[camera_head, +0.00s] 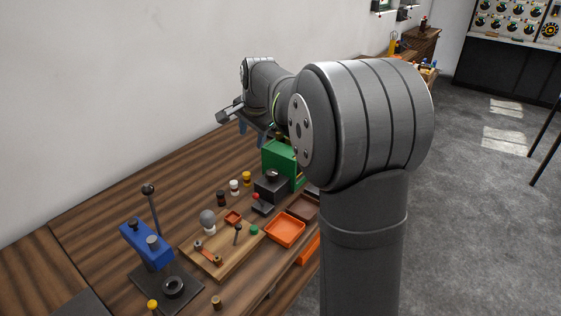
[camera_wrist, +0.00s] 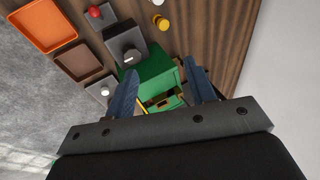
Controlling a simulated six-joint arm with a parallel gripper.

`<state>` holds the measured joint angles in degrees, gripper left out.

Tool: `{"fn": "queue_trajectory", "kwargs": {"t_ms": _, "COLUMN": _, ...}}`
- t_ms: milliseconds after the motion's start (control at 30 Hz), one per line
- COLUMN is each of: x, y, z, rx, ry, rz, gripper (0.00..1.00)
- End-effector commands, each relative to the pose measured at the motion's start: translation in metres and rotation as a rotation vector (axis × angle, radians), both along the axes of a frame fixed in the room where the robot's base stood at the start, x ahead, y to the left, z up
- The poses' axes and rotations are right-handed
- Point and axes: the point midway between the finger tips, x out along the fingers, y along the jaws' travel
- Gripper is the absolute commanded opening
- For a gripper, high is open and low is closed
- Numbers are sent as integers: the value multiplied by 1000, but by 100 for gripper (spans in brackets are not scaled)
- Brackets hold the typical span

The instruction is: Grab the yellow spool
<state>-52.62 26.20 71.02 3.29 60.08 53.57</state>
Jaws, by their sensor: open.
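A small yellow spool (camera_head: 246,178) stands upright on the wooden bench, at the end of a short row with a white spool (camera_head: 234,187) and a dark one (camera_head: 221,198). The yellow spool also shows at the top of the wrist view (camera_wrist: 162,22), beyond my fingertips and apart from them. My gripper (camera_wrist: 160,80) is open, its two blue fingers spread with nothing held between them. It hangs above the green box (camera_wrist: 157,72), which shows between and below the fingers. In the head view my gripper (camera_head: 250,127) is partly hidden by my arm.
A dark grey block (camera_head: 271,187) stands between the spools and the bench's front. Orange (camera_head: 285,230) and brown (camera_head: 302,207) trays lie near the front edge. A blue lever press (camera_head: 147,243) and a wooden fixture board (camera_head: 226,262) are farther left. Bare bench lies behind the spools.

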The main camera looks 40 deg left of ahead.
Motion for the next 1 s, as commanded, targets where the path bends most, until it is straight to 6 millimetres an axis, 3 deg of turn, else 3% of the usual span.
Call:
{"fn": "queue_trajectory", "kwargs": {"t_ms": 267, "x": 9, "y": 13, "z": -3, "rx": -10, "ry": 62, "rz": -114, "gripper": 50}}
{"fn": "queue_trajectory", "kwargs": {"t_ms": 600, "x": 43, "y": 63, "z": -20, "rx": -93, "ry": 306, "rz": -748, "gripper": 50}}
{"fn": "queue_trajectory", "kwargs": {"t_ms": 800, "x": 53, "y": 78, "z": -33, "rx": -142, "ry": 376, "rz": -1097, "gripper": 50}}
{"fn": "queue_trajectory", "kwargs": {"t_ms": 1000, "x": 56, "y": 82, "z": -40, "rx": -163, "ry": 395, "rz": -1270, "gripper": 50}}
